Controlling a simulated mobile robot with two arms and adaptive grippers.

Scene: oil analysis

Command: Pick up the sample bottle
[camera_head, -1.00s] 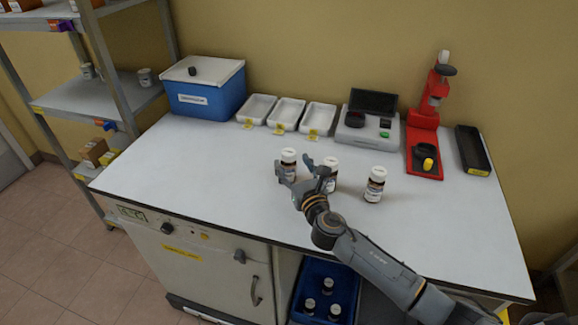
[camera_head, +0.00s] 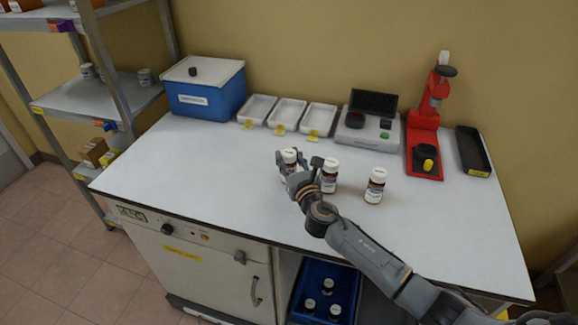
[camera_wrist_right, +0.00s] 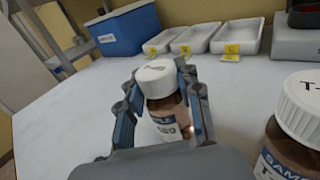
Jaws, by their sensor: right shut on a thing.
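Three brown sample bottles with white caps and labels stand in a row on the white bench. My right gripper (camera_head: 291,168) is around the leftmost sample bottle (camera_head: 289,156) and shut on it. In the right wrist view this bottle (camera_wrist_right: 162,112) stands upright between the two fingers (camera_wrist_right: 158,98), its lower part partly hidden by the gripper. The middle bottle (camera_head: 330,175) is close to the right of the gripper. It shows large at the right edge of the wrist view (camera_wrist_right: 295,125). The third bottle (camera_head: 375,185) stands farther right. My left gripper is not in view.
A blue lidded box (camera_head: 205,95), several white trays (camera_head: 288,113), a grey instrument (camera_head: 362,134), a red press (camera_head: 424,130) and a black tray (camera_head: 473,150) line the back. A blue crate (camera_head: 308,280) with bottles sits below. The bench's left front is clear.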

